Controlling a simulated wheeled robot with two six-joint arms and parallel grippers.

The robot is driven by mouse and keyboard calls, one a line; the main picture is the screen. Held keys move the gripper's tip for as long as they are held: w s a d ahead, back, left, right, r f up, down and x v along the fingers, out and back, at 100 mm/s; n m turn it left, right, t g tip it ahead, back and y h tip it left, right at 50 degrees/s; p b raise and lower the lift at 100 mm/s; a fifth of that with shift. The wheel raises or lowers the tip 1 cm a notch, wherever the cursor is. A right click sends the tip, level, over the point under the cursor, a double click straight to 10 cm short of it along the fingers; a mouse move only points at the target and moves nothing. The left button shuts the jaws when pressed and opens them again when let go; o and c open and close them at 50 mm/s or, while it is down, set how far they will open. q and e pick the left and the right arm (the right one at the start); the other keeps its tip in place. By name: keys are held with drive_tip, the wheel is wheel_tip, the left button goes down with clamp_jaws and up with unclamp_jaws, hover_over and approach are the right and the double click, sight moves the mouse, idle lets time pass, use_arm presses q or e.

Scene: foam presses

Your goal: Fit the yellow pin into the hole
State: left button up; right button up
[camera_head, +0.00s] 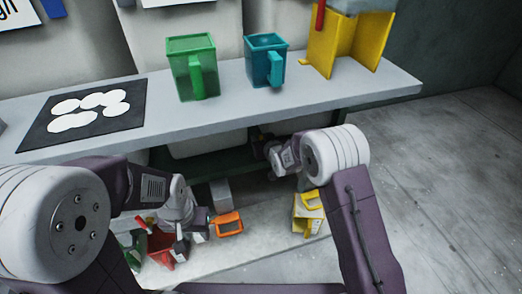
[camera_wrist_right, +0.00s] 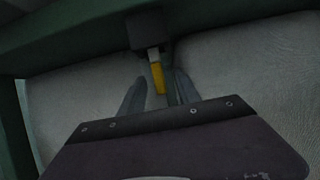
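The yellow pin (camera_wrist_right: 158,78) shows in the right wrist view, below a short pale metal piece under a dark block (camera_wrist_right: 146,31). My right gripper (camera_wrist_right: 161,86) has its two grey fingers apart, one on each side of the pin, with what looks like a gap on both sides. In the head view my right gripper (camera_head: 268,148) reaches under the front edge of the table, and the pin is hidden there. My left gripper (camera_head: 185,222) points down over the lower shelf; its fingers are too unclear to read. I cannot make out the hole in either view.
The grey table (camera_head: 240,100) bears a green mug (camera_head: 190,68), a teal mug (camera_head: 262,58), a yellow stand (camera_head: 345,42) and a black mat (camera_head: 60,128) with white discs. The lower shelf (camera_head: 265,240) holds red, orange and yellow containers. Floor at right is clear.

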drive_tip(key=shift+w+a+f, duration=0.1)
drive_tip(key=shift+w+f, duration=0.05)
drive_tip(key=shift+w, duration=0.15)
clamp_jaws()
drive_tip(key=shift+r, duration=0.2)
drive_tip(key=shift+r+p, duration=0.3)
drive_tip(key=shift+p, duration=0.05)
drive_tip(key=r+p, duration=0.1)
drive_tip(key=r, duration=0.2)
drive_tip(key=r+p, duration=0.1)
drive_tip(key=shift+s+d+r+p, duration=0.15)
drive_tip(key=shift+d+r+p, duration=0.05)
drive_tip(key=shift+d+p, duration=0.15)
drive_tip(key=s+d+r+p, duration=0.4)
drive_tip(key=d+r, duration=0.2)
drive_tip(key=d, duration=0.3)
drive_tip(key=shift+s+d, duration=0.4)
